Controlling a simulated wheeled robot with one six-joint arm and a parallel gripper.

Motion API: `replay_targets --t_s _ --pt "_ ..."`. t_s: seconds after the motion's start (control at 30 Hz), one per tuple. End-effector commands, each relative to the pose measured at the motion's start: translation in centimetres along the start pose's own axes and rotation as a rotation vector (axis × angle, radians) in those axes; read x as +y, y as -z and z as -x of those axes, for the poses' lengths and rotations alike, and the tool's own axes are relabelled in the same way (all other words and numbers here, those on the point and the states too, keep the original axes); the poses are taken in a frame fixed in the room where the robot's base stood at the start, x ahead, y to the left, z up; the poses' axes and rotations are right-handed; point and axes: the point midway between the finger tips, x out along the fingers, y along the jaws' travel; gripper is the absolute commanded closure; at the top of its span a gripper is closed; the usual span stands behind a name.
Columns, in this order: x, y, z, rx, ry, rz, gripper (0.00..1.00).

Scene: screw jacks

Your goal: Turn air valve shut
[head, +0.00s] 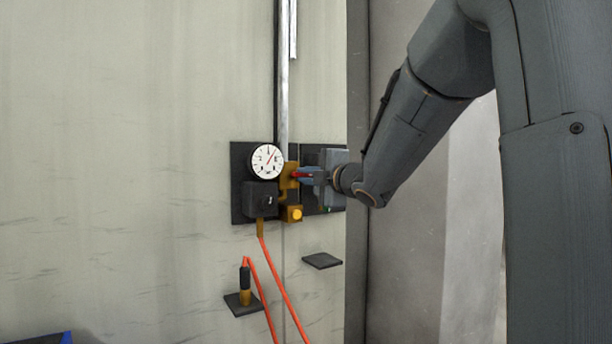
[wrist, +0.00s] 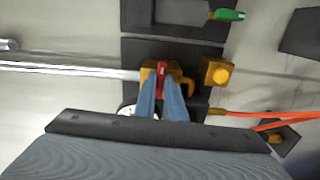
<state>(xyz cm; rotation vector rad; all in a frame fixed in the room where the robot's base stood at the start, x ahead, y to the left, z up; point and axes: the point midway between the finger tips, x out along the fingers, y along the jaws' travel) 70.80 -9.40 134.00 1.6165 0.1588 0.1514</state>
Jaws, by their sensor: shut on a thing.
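The air valve is a brass body (head: 289,180) on a dark wall panel, with a red lever handle (head: 300,175) sticking out from it. It also shows in the wrist view as a brass body (wrist: 148,76) with the red handle (wrist: 162,78) across it. My gripper (head: 309,175) reaches in from the right in the head view. In the wrist view its two blue-grey fingers (wrist: 163,96) are closed on the red handle.
A round white gauge (head: 267,161) and a black box (head: 261,198) are left of the valve. A brass fitting with a yellow button (head: 296,214) is below. Orange hoses (head: 273,267) hang down. A small shelf (head: 322,261) juts from the wall, and a grey pillar (head: 400,250) stands at right.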

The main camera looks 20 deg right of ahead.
Motion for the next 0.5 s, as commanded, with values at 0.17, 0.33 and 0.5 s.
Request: replay_targets --t_s 0.17,0.33,0.5 --pt "0.06 0.03 0.04 0.0 0.002 -0.102 1.0" --pt "0.13 0.04 0.05 0.0 0.003 -0.247 1.0" --pt "0.15 0.02 0.05 0.0 0.003 -0.41 1.0"
